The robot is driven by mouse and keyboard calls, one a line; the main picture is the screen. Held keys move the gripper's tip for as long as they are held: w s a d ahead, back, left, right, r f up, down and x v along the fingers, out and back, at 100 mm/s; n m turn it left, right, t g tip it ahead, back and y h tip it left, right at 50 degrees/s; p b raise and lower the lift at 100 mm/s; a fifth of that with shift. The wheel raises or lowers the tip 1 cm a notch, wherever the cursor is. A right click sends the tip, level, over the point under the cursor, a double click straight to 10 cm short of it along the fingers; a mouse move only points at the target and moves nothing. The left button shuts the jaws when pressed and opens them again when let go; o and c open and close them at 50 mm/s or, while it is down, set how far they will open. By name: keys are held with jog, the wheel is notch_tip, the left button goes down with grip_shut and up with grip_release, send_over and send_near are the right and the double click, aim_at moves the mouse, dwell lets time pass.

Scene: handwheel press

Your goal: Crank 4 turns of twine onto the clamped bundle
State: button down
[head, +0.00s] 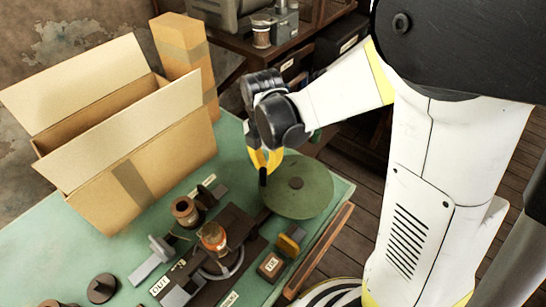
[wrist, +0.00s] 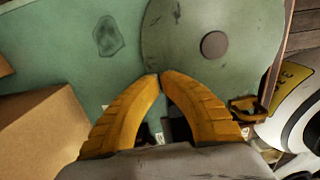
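A round green disc (head: 300,190), the handwheel, lies flat at the right edge of the green bench, with a dark hub at its middle. It also fills the upper right of the wrist view (wrist: 245,25). My gripper (head: 263,172) points down over the wheel's left rim. Its yellow fingers (wrist: 159,75) come together at the tips; nothing is clearly seen between them. A dark bit shows under the fingertips; I cannot tell whether it is a knob. A bundle with an orange-red top (head: 213,235) stands in the dark fixture. A brown twine spool (head: 186,211) stands behind it.
An open cardboard box (head: 150,160) stands left of my gripper. A small yellow-faced block (head: 290,241) and a labelled dark box (head: 271,266) sit near the bench's front right. Dark round weights (head: 102,288) lie at front left.

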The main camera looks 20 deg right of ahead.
aim_at(309, 214)
jog(key=s, duration=0.1)
jog(key=s+a, duration=0.1)
jog(key=s, duration=0.2)
jog(key=shift+s+a, duration=0.1)
jog(key=shift+a, duration=0.25)
jog(key=s, duration=0.1)
jog(key=s+d, duration=0.1)
jog(key=s, duration=0.3)
jog(key=shift+d+f, duration=0.1)
jog(key=shift+d, duration=0.25)
jog(key=s+d, duration=0.2)
jog(key=s, duration=0.1)
jog(key=s+d, duration=0.3)
jog(key=shift+s+d+r+p, duration=0.1)
jog(key=shift+s+r+p, duration=0.1)
jog(key=shift+p, duration=0.15)
jog(key=d, duration=0.1)
jog(key=w+d, duration=0.1)
jog(key=shift+w+d+f, duration=0.15)
jog(key=shift+d+f, duration=0.05)
jog(key=shift+d, duration=0.2)
jog(key=shift+d+r, duration=0.1)
jog(key=shift+d, duration=0.25)
jog(key=shift+a, duration=0.3)
jog(key=shift+s+a, duration=0.4)
jog(key=shift+a, duration=0.15)
notch_tip(309, 214, up, 8)
jog(key=p, duration=0.7)
